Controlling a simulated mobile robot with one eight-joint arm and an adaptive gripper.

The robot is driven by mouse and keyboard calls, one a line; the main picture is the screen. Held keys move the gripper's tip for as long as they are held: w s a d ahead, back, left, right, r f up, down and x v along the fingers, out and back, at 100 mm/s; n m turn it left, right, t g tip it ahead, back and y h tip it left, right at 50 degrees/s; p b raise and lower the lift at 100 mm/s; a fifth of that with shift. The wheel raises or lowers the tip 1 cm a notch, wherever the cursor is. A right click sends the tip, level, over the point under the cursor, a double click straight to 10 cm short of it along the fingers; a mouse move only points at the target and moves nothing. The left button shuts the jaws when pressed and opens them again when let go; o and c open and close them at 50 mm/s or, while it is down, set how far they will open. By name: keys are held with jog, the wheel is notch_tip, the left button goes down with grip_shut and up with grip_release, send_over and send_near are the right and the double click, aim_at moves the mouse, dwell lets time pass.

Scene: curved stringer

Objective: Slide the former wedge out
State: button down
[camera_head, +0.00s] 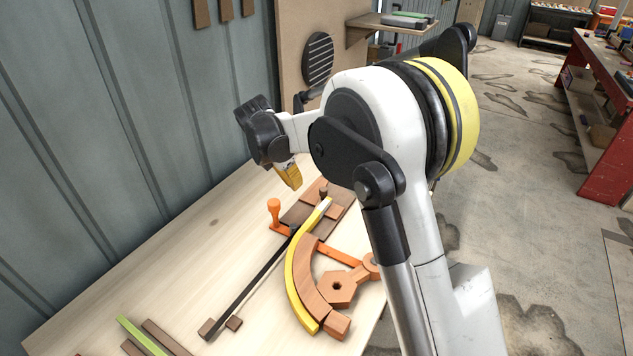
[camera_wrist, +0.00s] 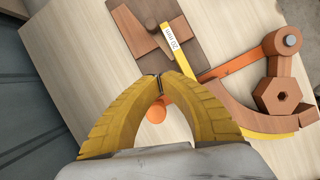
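My gripper (camera_head: 293,182) hangs above the far end of the bench work, pointing down. In the wrist view its two yellow fingers (camera_wrist: 158,83) meet at the tips, with nothing seen between the tips. A curved brown wooden former (camera_head: 311,281) lies on the bench with a yellow strip (camera_head: 292,282) bent along its outer side. A loose-looking wooden block (camera_head: 337,325) sits at the former's near end. A tapered wooden piece (camera_wrist: 131,32) lies on a dark brown board (camera_wrist: 187,17) beyond my fingertips. I cannot tell which piece is the former wedge.
An orange knob (camera_head: 274,204) stands close under my gripper. An orange bar (camera_head: 339,255) and hexagonal-holed block (camera_head: 337,289) lie inside the curve. A black rod (camera_head: 250,284) and strips lie left. The bench (camera_head: 190,250) is clear toward the wall.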

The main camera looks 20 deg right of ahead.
jog(key=shift+w+f+n, duration=0.3)
jog(key=shift+w+f, duration=0.15)
jog(key=shift+w, duration=0.05)
jog(key=shift+f, duration=0.1)
jog(key=b+x, duration=0.4)
jog(key=x, duration=0.6)
jog(key=shift+d+f, duration=0.1)
jog(key=shift+f, duration=0.05)
jog(key=shift+w+d+b, duration=0.15)
jog(key=shift+w+d, duration=0.2)
jog(key=shift+d, duration=0.25)
jog(key=shift+w+d+b, duration=0.15)
jog(key=shift+w+d, duration=0.15)
jog(key=shift+d, duration=0.25)
jog(key=shift+w+d+r, duration=0.25)
jog(key=shift+w+d, duration=0.1)
jog(key=shift+d, duration=0.2)
jog(key=shift+w, duration=0.1)
